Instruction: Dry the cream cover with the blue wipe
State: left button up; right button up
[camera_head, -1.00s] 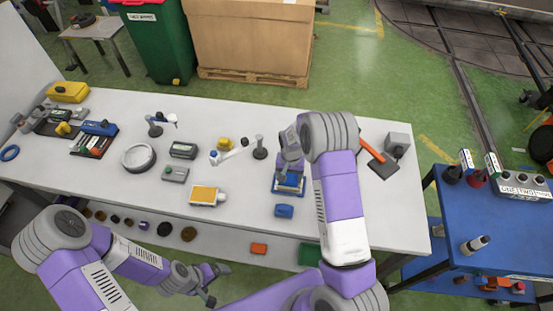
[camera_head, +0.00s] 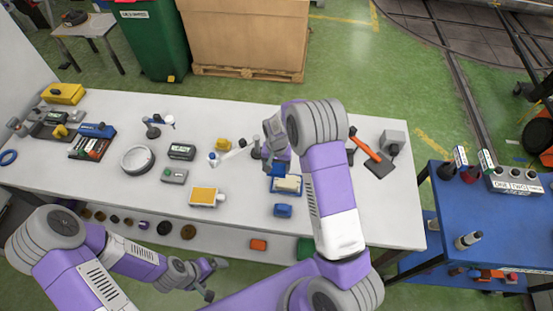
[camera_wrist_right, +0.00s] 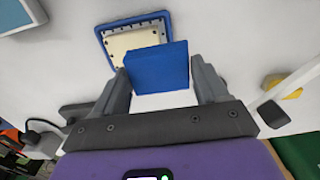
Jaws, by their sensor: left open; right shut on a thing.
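The cream cover (camera_head: 288,184) lies in a blue-rimmed tray (camera_head: 272,186) on the white table, and also shows at the top of the right wrist view (camera_wrist_right: 128,40). My right gripper (camera_head: 274,158) is just behind the cover in the head view. It is shut on the blue wipe (camera_wrist_right: 160,68), a thick blue block between its fingers. In the right wrist view the wipe overlaps part of the cover and tray; whether it touches them I cannot tell. My left gripper (camera_head: 208,282) is open and empty in front of the table's near edge.
A blue block (camera_head: 283,210) lies in front of the tray. A red-handled tool (camera_head: 369,152) lies right. The table's front right is clear.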

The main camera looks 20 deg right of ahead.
jog(key=shift+r+p, duration=0.55)
jog(key=shift+r, duration=0.65)
